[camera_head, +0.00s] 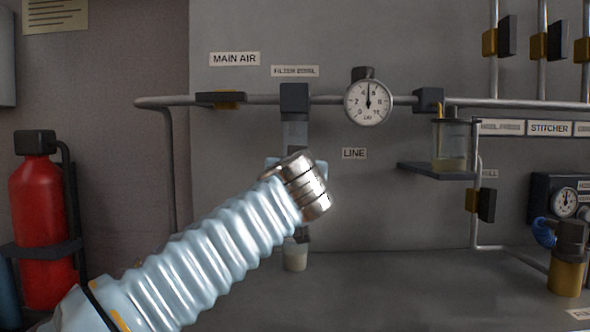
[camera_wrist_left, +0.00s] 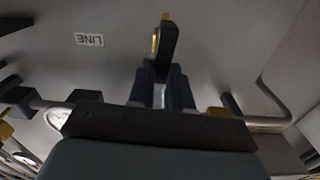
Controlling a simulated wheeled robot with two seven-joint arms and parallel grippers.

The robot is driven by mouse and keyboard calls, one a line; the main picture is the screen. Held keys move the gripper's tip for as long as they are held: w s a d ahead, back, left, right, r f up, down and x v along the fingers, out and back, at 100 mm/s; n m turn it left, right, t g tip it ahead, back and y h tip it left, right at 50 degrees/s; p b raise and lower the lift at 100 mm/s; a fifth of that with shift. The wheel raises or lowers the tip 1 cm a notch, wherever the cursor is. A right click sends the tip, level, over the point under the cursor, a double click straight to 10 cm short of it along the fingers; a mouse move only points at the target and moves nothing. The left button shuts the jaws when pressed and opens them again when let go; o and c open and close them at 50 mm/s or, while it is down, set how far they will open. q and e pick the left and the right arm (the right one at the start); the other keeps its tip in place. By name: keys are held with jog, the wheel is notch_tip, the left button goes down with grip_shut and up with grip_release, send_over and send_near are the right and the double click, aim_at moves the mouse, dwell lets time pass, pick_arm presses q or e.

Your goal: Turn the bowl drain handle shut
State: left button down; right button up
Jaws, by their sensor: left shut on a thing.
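In the head view the filter unit has a dark block (camera_head: 295,98) on the pipe under a small label, with a clear bowl (camera_head: 295,135) below. My left wrist and arm hide the middle of it. A pale cup-like part (camera_head: 295,257) shows below my wrist. In the left wrist view, which is upside down, my left gripper (camera_wrist_left: 163,88) is shut on a dark handle (camera_wrist_left: 167,52) with yellow at its edge and tip. The handle stands out between the fingertips. In the head view the fingertips are hidden behind my wrist. My right gripper is not in view.
A pressure gauge (camera_head: 367,103) and a lubricator bowl (camera_head: 451,146) above a shelf (camera_head: 437,172) are right of my wrist. The main air handle (camera_head: 221,98) lies along the pipe at left. A red extinguisher (camera_head: 42,225) stands far left. The lower middle surface is clear.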

pick_arm(q)
jog(key=shift+d+f+m+p, duration=0.2)
jog(key=shift+d+f+m, duration=0.1)
jog(key=shift+m, duration=2.55)
jog(key=shift+d+f+m+p, duration=0.2)
jog(key=shift+d+f+m, duration=0.15)
jog(key=shift+m, duration=2.55)
jog(key=shift+d+f+m+p, duration=0.2)
jog(key=shift+d+f+m, duration=0.1)
jog(key=shift+m, duration=2.55)
jog(key=c, duration=1)
grip_release()
jog(key=shift+c, duration=0.2)
